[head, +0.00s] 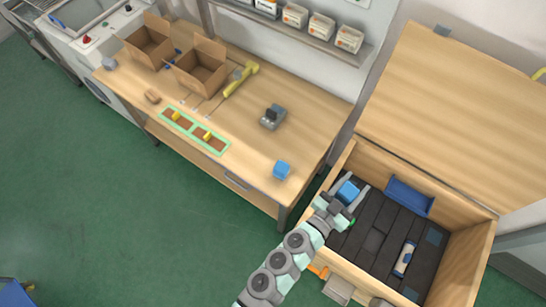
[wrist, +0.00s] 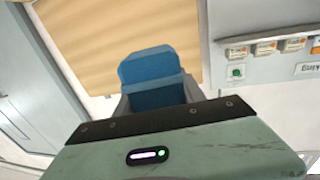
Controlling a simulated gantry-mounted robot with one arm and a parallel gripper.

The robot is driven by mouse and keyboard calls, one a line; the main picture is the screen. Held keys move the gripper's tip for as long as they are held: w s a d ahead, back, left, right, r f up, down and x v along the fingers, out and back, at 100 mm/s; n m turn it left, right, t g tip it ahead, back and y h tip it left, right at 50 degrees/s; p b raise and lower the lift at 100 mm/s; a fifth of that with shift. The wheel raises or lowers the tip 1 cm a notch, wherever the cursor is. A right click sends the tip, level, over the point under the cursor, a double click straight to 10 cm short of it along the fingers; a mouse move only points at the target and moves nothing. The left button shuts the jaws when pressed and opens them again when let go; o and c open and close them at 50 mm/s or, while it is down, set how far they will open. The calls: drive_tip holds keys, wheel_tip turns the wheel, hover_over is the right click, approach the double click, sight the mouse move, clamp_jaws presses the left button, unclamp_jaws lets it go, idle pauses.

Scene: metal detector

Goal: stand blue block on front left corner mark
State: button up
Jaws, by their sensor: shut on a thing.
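My gripper (head: 348,190) is shut on a blue block (head: 347,191), over the left part of an open wooden box (head: 463,262) with a dark slatted floor. The wrist view also shows the blue block (wrist: 155,82) between the fingers, tilted in that picture. I cannot tell its height above the floor. Bluish square marks show on the floor, one at the right (head: 434,236) and one near the front right (head: 411,293). No front left mark can be made out; my arm and the near wall cover part of that area.
Inside the box are a blue tray (head: 408,196) at the back and a white cylinder (head: 404,258) at the right. The wooden lid (head: 460,100) stands open behind. Another blue block (head: 282,170) sits on the workbench (head: 300,112) at the left. The box's middle floor is clear.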

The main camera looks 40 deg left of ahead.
drive_tip(key=w+a+f+b, duration=0.4)
drive_tip(key=a+f+b, duration=0.6)
drive_tip(key=a, duration=0.6)
drive_tip(key=a+r+n+y+b, duration=0.1)
drive_tip(key=a+r+b, duration=0.2)
drive_tip(key=a, duration=0.7)
drive_tip(key=s+a+r+n+y+b, duration=0.1)
drive_tip(key=a+r+y+b, duration=0.1)
drive_tip(key=a, duration=0.9)
drive_tip(key=shift+a+r+b, duration=0.3)
drive_tip(key=shift+r+b, duration=0.15)
drive_tip(key=shift+r, duration=0.25)
wheel_tip(320, 180, down, 19)
drive_tip(key=b, duration=0.3)
drive_tip(key=shift+s+f, duration=0.1)
drive_tip(key=shift+f, duration=0.25)
drive_tip(key=shift+f, duration=0.1)
